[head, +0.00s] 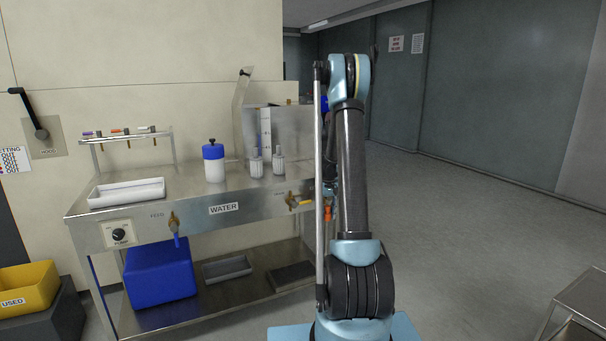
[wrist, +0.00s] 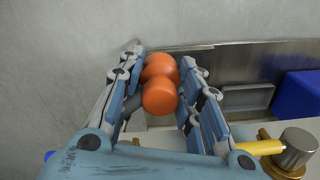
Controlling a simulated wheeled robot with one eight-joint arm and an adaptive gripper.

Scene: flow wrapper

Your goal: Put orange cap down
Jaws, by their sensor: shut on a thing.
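The orange cap (wrist: 160,97), a knob of two rounded lobes, is between the fingers of my gripper (wrist: 161,70) in the wrist view. The fingers are shut on it from both sides. In the head view the orange cap (head: 327,213) shows as a small orange patch just left of my arm, by the bench's right front end. My gripper is mostly hidden behind my arm there. In the wrist view grey floor and part of the bench lie beyond the cap.
A steel bench labelled WATER (head: 250,208) holds a white tray (head: 126,193), a blue-and-white bottle (head: 214,163) and two small ribbed containers. A valve with a yellow handle (wrist: 260,147) is close right of my gripper. A blue bin (head: 160,270) is on the lower shelf. Open floor lies right.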

